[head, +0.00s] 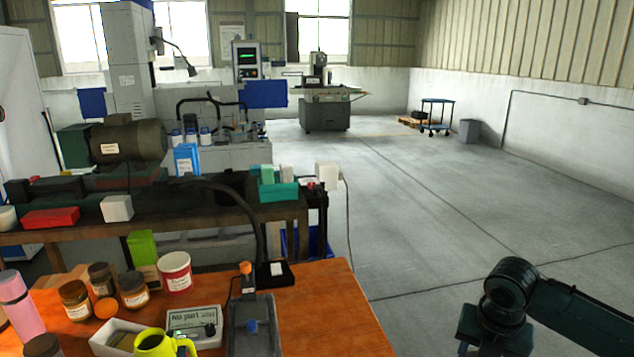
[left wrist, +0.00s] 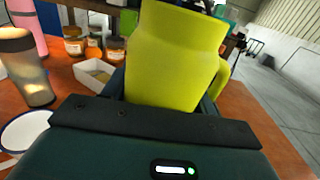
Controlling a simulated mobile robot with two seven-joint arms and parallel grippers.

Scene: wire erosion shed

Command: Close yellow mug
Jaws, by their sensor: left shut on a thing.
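The yellow-green mug (head: 163,345) stands out at the bottom edge of the head view, cut off by the frame. Its open top faces up and its handle points right. In the left wrist view the mug (left wrist: 175,55) fills the middle, upright or slightly tilted, with its handle on the right. My left gripper (left wrist: 170,98) is shut on the mug's body; its fingertips are largely hidden by the mug. I cannot tell whether the mug touches the table.
A white bowl (left wrist: 25,130) lies left of the gripper. The table's right side is clear.

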